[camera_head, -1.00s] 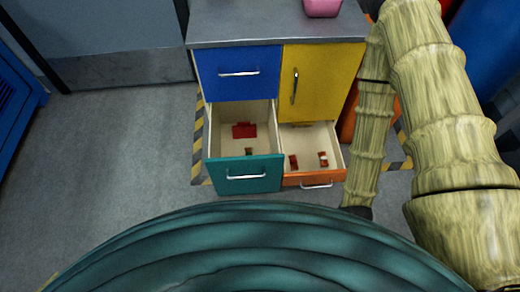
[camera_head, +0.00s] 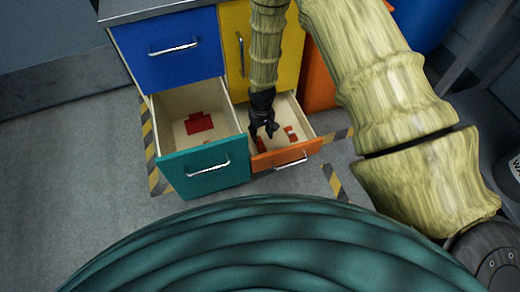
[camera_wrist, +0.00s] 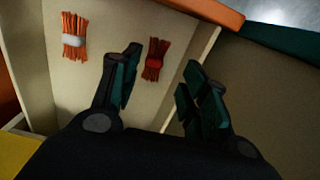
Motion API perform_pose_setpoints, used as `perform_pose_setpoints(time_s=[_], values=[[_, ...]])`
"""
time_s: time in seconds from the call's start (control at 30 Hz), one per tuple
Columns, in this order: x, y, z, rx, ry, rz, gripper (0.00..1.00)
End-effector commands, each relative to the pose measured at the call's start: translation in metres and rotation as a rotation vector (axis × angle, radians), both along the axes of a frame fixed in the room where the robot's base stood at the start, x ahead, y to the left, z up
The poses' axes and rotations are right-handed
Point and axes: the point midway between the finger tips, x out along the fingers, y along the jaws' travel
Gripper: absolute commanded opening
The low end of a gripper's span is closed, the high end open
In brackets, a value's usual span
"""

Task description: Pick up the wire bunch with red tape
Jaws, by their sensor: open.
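The wire bunch with red tape (camera_wrist: 153,60) lies on the floor of the open orange drawer (camera_head: 286,157). In the wrist view it shows just beyond and between my fingertips, closer to the left finger. In the head view the bunch (camera_head: 262,145) is partly hidden by my gripper. A second bunch, with white tape (camera_wrist: 74,38), lies beside it and also shows in the head view (camera_head: 291,134). My gripper (camera_wrist: 160,78) is open and empty, pointing down into the orange drawer; it also shows in the head view (camera_head: 264,132).
The open teal drawer (camera_head: 205,167) stands left of the orange one and holds a red item (camera_head: 199,123). The blue drawer (camera_head: 170,48) above is shut, as is the yellow door (camera_head: 238,45) behind my arm. The orange drawer's walls are close around my gripper.

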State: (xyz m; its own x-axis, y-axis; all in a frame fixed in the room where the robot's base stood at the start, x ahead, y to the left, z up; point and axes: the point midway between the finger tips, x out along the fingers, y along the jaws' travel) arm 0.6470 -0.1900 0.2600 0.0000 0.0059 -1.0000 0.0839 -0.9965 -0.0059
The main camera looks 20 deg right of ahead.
Motion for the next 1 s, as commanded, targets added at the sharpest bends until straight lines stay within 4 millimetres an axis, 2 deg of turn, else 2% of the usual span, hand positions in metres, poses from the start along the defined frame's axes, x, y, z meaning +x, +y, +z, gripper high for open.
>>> perform_pose_setpoints(time_s=[0.03, 0.2, 0.33, 0.6, 0.83, 1.0], values=[[0.011, 0.001, -0.003, -0.002, -0.003, 0.003, 0.45], [0.024, 0.003, -0.001, -0.006, -0.001, 0.007, 0.45], [0.023, 0.002, -0.012, -0.006, 0.001, 0.007, 0.45], [0.023, 0.002, -0.049, -0.006, 0.001, 0.006, 0.45], [0.024, 0.001, -0.059, -0.006, 0.0, 0.006, 0.45], [0.024, 0.0, -0.077, -0.005, 0.002, 0.006, 0.45]])
